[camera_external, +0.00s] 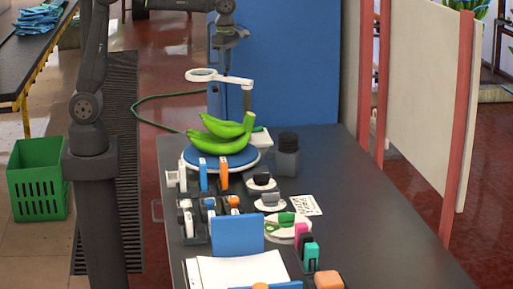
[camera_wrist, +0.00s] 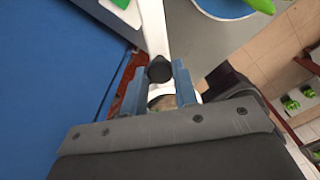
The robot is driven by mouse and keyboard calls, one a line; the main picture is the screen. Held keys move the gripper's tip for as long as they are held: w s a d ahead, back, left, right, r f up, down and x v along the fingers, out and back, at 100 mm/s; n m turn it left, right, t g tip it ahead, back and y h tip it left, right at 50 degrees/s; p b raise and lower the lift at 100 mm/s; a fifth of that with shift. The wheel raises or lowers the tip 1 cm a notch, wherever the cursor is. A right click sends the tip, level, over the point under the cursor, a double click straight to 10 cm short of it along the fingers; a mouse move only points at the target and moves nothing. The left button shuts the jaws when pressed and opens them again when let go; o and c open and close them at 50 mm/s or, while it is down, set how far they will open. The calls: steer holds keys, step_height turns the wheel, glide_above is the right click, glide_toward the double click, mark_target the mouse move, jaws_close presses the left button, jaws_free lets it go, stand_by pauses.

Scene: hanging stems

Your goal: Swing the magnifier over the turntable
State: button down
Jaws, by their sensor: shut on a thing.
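The white magnifier shows its ring (camera_external: 202,75) and arm above the turntable in the external view. Its post (camera_external: 247,98) rises from a white base behind the turntable. The blue-topped turntable (camera_external: 192,158) bears a bunch of green bananas (camera_external: 222,133). The ring appears above and a little left of the bananas; whether it is centred over the turntable I cannot tell. In the wrist view my gripper (camera_wrist: 160,70) has its blue fingers shut on the magnifier's white arm (camera_wrist: 153,25), around a black knob. In the external view the fingertips are hard to make out.
A dark jar (camera_external: 287,155) stands right of the turntable. Several small clips and tools stand on the dark table (camera_external: 375,200) in front of it. A blue panel (camera_external: 280,65) stands behind. The table's right side is clear. A green crate (camera_external: 38,180) sits on the floor at left.

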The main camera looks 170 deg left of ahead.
steer(key=shift+w+d+n, duration=0.35)
steer(key=shift+w+n, duration=0.15)
steer(key=shift+n, duration=0.3)
steer(key=shift+w+d+n, duration=0.3)
steer(key=shift+w+n, duration=0.15)
steer(key=shift+n, duration=0.35)
steer(key=c, duration=1.1)
jaws_free()
steer(key=shift+c, duration=0.2)
steer(key=shift+r, duration=0.1)
step_height(320, 180, up, 17)
steer(key=shift+r, duration=0.15)
